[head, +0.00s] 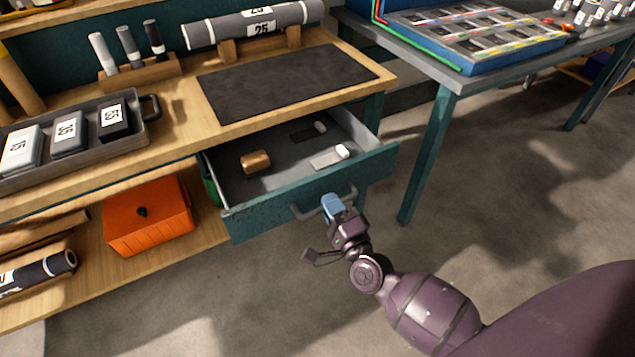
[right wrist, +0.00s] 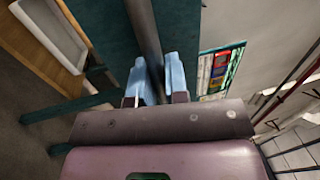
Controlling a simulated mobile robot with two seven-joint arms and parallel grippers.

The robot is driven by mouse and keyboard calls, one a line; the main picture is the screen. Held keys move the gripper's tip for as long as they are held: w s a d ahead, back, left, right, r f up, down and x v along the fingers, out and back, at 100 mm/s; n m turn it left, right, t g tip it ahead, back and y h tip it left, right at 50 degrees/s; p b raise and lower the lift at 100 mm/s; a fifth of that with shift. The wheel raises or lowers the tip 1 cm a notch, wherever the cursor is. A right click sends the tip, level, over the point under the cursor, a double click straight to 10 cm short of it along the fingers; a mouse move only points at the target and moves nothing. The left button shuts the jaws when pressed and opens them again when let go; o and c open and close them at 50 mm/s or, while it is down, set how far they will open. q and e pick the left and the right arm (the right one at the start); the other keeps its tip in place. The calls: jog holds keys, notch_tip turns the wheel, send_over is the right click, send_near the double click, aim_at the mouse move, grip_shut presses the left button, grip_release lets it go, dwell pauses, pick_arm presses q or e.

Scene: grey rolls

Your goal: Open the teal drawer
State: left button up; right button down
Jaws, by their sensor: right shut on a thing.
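The teal drawer (head: 270,207) stands pulled out from under the wooden workbench, its grey inside in plain view. In it lie a brown cylinder (head: 255,162) and two white-ended tools (head: 329,156). My right gripper (head: 333,205) is at the drawer's front, its blue fingers shut on the metal bar handle (head: 306,213). In the right wrist view the blue fingers (right wrist: 160,80) sit on both sides of the dark handle bar (right wrist: 145,35). My left gripper is not in view.
The workbench (head: 180,115) carries a dark mat (head: 285,80), a grey roll (head: 255,24) and a tray (head: 150,128) of labelled blocks. An orange box (head: 148,215) sits on the lower shelf. A second table (head: 455,75) stands at right. The floor before the drawer is clear.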

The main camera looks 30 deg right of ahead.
jog(key=shift+s, duration=2.85)
jog(key=c, duration=1.1)
grip_release()
jog(key=shift+c, duration=0.2)
jog(key=shift+d, duration=0.1)
jog(key=s+f, duration=0.2)
jog(key=s, duration=0.8)
jog(key=shift+s+d+p, duration=0.15)
jog(key=shift+s+p, duration=0.15)
jog(key=shift+p, duration=0.05)
